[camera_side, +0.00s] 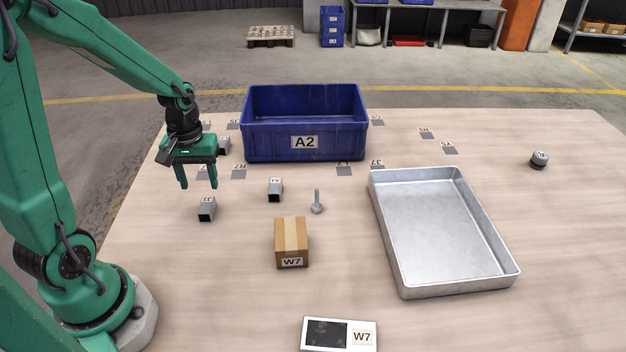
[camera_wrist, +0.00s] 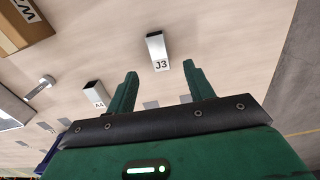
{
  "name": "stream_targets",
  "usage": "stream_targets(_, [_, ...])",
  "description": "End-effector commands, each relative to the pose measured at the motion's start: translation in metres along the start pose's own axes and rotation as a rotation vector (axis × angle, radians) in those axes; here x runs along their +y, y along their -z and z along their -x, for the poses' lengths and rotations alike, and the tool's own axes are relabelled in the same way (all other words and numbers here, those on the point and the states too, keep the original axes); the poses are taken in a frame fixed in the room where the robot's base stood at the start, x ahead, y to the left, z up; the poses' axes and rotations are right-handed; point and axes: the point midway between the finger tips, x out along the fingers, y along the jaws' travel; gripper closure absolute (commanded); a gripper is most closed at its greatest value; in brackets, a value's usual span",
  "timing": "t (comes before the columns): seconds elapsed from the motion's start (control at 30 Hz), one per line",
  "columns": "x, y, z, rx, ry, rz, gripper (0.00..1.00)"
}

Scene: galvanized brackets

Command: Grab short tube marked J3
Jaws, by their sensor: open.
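The short tube marked J3 (camera_side: 206,211) is a grey square metal tube lying on the table in the side view, with an open dark end. In the wrist view the J3 tube (camera_wrist: 155,47) lies just beyond the fingertips, with its label legible. My gripper (camera_side: 199,187) is green, points down and is open and empty. It hangs above the table, behind the J3 tube in the side view. The two fingers (camera_wrist: 160,70) are spread apart in the wrist view, with nothing between them.
A similar tube marked A4 (camera_side: 275,191) lies to the right, near a bolt (camera_side: 317,203) and a W7 carton (camera_side: 291,250). A blue A2 bin (camera_side: 305,143) stands behind. A metal tray (camera_side: 440,225) is at right. Another tube (camera_side: 225,146) lies behind my gripper.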

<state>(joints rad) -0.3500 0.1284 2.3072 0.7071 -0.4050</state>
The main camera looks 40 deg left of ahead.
Motion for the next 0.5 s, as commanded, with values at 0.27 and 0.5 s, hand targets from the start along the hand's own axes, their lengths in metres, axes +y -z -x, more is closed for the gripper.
stream_targets(0.27, [0.000,0.000,-0.008,-0.001,0.000,0.000,0.47])
stream_targets(0.5, [0.000,0.000,-0.024,-0.001,0.000,-0.001,0.47])
